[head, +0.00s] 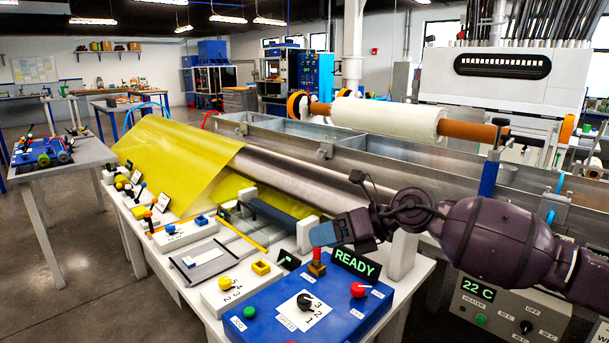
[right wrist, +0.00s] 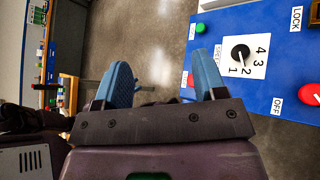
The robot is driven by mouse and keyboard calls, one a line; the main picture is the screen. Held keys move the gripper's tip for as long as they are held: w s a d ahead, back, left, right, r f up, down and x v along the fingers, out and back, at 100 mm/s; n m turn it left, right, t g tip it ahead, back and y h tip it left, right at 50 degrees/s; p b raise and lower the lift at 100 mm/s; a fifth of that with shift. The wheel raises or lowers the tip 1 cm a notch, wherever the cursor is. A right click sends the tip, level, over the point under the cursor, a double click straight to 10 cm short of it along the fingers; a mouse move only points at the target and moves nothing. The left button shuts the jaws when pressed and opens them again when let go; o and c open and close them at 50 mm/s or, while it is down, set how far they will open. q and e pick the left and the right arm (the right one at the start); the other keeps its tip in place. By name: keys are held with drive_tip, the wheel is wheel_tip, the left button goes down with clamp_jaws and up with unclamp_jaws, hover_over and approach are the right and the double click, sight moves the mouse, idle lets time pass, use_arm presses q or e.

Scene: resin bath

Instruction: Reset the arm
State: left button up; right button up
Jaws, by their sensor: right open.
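My right arm (head: 500,240) comes in from the right in the head view. Its gripper (head: 342,230) hangs above the back edge of the blue control box (head: 262,305), beside the red-topped lever (head: 321,236). I cannot tell whether it touches the lever. In the right wrist view the gripper (right wrist: 163,72) has its two blue fingers spread wide, with nothing between them but floor behind. The control box (right wrist: 280,110) lies to the right of the fingers there. My left gripper is out of view.
A green READY display (head: 355,264) stands just below the gripper. The box carries a numbered dial (head: 305,301) and a red OFF button (head: 358,290). A yellow sheet (head: 180,155) and a long metal roller (head: 300,180) lie behind. Open floor shows at left.

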wheel_tip(320, 180, up, 3)
drive_tip(key=s+a+m+t+y, duration=0.2)
drive_tip(key=a+m+y, duration=0.1)
drive_tip(key=m+y, duration=0.15)
drive_tip(key=s+d+f+m+t+h+p, duration=0.1)
drive_tip(key=s+d+f+m+t+h, duration=0.35)
drive_tip(key=m, duration=0.55)
drive_tip(key=s+d+f+m+t+h+p, duration=0.1)
drive_tip(key=s+d+f+m+t+h, duration=0.15)
drive_tip(key=d+f+m, duration=0.65)
drive_tip(key=s+d+f+m+t+h+p, duration=0.1)
drive_tip(key=s+d+f+m+t+h, duration=0.25)
drive_tip(key=m, duration=0.85)
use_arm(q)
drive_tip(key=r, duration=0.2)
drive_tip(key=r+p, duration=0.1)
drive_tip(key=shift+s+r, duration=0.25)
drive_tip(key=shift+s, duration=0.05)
use_arm(e)
drive_tip(key=s+d+f+m+g+h, duration=0.2)
drive_tip(key=s+d+f+m+h, duration=0.1)
drive_tip(key=s+f, duration=0.6)
drive_tip(key=s+d+f+m+g+h, duration=0.2)
drive_tip(key=s+d+f+m, duration=0.3)
drive_tip(key=s+f, duration=0.4)
drive_tip(key=s+d+h, duration=0.1)
drive_tip(key=s, duration=0.6)
drive_tip(key=shift+h, duration=0.4)
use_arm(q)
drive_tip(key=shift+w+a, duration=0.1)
